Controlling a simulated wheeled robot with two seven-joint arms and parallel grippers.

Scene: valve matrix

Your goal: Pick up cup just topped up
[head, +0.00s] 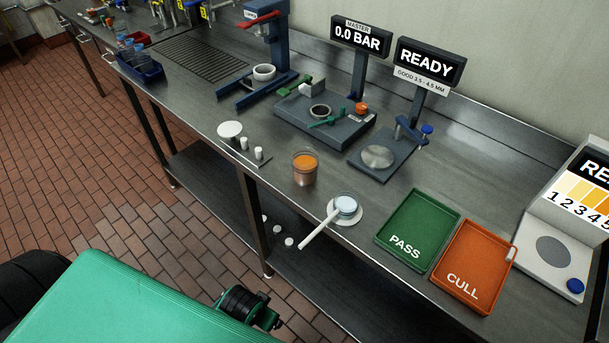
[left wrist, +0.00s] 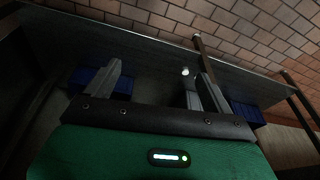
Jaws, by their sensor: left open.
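A clear cup (head: 305,168) filled with something orange stands upright on the steel bench, near its front edge. Nothing is holding it. My left gripper (left wrist: 155,72) shows in the left wrist view with its two grey fingers spread apart and nothing between them. It faces the dark underside or lower part of the bench and the brick floor; the cup is not in that view. My left gripper's fingers do not show in the head view. My right gripper is in neither view.
Right of the cup, a white-handled scoop or ladle (head: 322,225) rests on a round dish, its handle over the edge. Green PASS (head: 386,232) and orange CULL (head: 441,279) trays lie further right. A white disc (head: 229,130) and small white cylinders (head: 258,153) stand left.

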